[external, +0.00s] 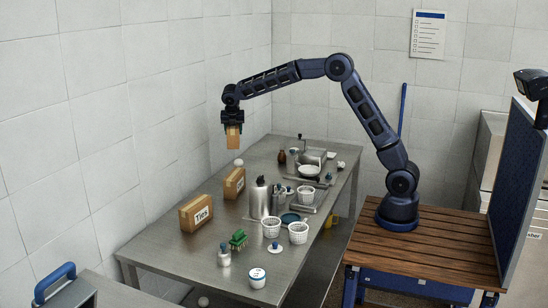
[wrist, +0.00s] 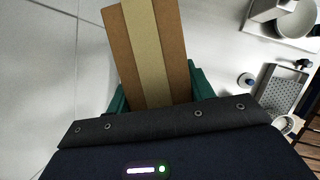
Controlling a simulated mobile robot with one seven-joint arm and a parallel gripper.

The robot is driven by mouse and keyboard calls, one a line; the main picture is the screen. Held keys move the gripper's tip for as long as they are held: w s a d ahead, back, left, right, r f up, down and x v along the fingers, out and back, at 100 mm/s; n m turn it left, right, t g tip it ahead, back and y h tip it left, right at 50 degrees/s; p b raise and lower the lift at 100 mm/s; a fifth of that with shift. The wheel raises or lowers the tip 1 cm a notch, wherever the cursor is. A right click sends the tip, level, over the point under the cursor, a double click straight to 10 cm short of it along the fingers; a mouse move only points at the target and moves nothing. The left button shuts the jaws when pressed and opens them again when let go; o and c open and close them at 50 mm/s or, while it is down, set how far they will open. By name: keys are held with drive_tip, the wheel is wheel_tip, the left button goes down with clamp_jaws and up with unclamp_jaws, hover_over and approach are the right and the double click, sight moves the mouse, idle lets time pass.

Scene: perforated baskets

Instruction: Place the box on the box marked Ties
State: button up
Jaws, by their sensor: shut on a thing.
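My gripper (external: 233,127) is raised above the far left part of the steel table, near the wall. It is shut on a small brown cardboard box (external: 233,141), which hangs below it, clear of the table. In the wrist view the held box (wrist: 150,50) shows a pale tape strip down its middle, between green fingers. The box marked Ties (external: 196,214) stands upright on the table at the left, below and nearer the camera than my gripper. Its label faces the camera. Another brown box (external: 234,183) with a white label stands behind it; its text is too small to read.
A sink (external: 312,157) lies at the back. The front left tabletop is mostly clear.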

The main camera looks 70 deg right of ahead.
drive_tip(key=w+a+r+n+t+y, duration=0.1)
drive_tip(key=a+r+n, duration=0.15)
drive_tip(key=a, duration=0.65)
drive_tip(key=w+a+r+n+t, duration=0.1)
drive_tip(key=a+n, duration=0.3)
drive_tip(key=a, duration=0.6)
wheel_tip(320, 180, up, 4)
drive_tip(key=n+y, duration=0.3)
drive_tip(key=n, duration=0.4)
hover_over(194, 203)
drive_tip(key=shift+m+t, duration=0.25)
drive_tip(key=shift+t, duration=0.15)
wheel_tip(194, 203, down, 20)
drive_tip(key=shift+w+d+r, duration=0.15)
drive_tip(key=o, duration=1.1)
